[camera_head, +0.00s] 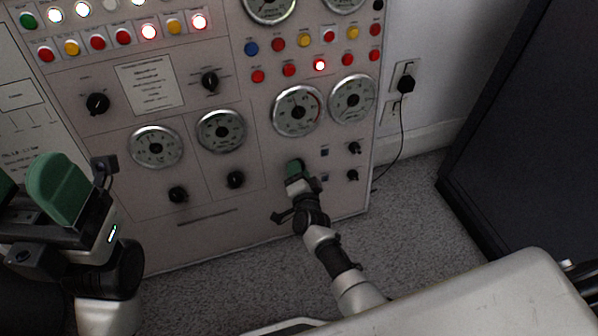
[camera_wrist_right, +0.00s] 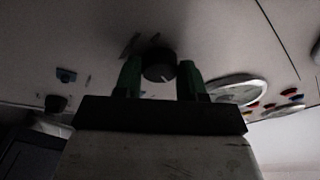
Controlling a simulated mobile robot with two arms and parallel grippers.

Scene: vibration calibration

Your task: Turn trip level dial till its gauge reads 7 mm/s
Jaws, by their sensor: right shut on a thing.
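The dial (camera_wrist_right: 158,65) is a round black knob with a pale pointer mark, on the grey panel in the right wrist view. My right gripper (camera_head: 295,170) is shut on it, with one green finger on each side (camera_wrist_right: 159,77). The gripper hides the dial in the head view. A round white gauge (camera_head: 298,110) with a red arc at its right sits just above; its reading is too small to tell. A gauge also shows edge-on in the right wrist view (camera_wrist_right: 237,91). My left gripper (camera_head: 24,190) is open and empty at the lower left, its green fingers apart.
Other black knobs (camera_head: 178,194) (camera_head: 235,179) and small switches (camera_head: 354,148) are on the panel, with more gauges (camera_head: 156,147) and rows of coloured buttons and lamps above. A dark cabinet (camera_head: 530,130) stands at right. Carpet (camera_head: 420,215) lies clear between.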

